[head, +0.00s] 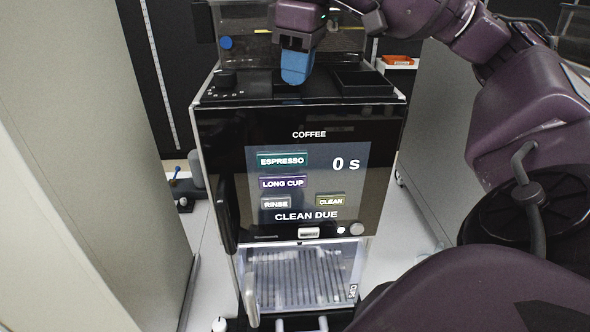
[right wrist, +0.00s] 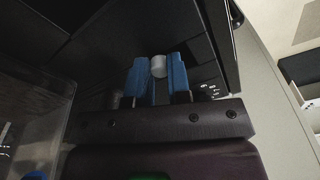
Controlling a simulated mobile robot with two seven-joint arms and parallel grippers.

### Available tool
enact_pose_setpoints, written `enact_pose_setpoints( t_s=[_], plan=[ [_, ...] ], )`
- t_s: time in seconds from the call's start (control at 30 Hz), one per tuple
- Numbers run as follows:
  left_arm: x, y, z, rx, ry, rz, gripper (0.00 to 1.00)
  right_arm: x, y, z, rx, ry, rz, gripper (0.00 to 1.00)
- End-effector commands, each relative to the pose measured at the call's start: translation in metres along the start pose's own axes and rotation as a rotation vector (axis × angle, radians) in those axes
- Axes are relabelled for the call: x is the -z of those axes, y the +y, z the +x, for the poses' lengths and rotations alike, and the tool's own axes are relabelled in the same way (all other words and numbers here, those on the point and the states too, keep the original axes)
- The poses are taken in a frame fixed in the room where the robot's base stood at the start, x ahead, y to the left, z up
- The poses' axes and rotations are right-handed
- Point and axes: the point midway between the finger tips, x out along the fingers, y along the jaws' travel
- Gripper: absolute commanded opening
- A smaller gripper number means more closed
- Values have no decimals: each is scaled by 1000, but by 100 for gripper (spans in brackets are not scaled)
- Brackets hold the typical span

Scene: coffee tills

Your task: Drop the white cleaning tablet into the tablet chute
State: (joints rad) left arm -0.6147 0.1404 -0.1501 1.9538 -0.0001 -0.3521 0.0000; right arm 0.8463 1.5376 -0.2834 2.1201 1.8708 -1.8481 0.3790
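My right gripper (head: 296,68) reaches down with blue fingers over the middle of the coffee machine's top (head: 250,92). In the right wrist view the white tablet (right wrist: 158,66) sits between the two blue fingertips, touching both. The head view does not show the tablet, as the fingers hide it. The coffee machine (head: 300,130) is black, and its screen (head: 305,185) reads CLEAN DUE. A dark recessed area lies on its top under and behind the fingers; I cannot clearly make out the tablet chute there. My left gripper is not in view.
A clear container (head: 262,42) rises behind. Pale panels flank the machine. An orange item (head: 398,61) lies at the back right.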

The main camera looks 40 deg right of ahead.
Motion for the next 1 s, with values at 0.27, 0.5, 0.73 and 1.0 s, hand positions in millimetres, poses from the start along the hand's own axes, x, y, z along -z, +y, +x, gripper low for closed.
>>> enact_pose_setpoints(
  t_s=[0.27, 0.5, 0.73, 1.0],
  plan=[
    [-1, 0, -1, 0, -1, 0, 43, 0, 0, 0, 0, 0, 0, 48],
    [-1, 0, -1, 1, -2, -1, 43, 0, 0, -2, 0, 0, 0, 48],
    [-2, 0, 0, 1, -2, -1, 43, 0, 0, -24, -1, 3, 0, 48],
    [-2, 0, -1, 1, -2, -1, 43, 1, 0, -67, -1, 3, -1, 48]
  ],
)
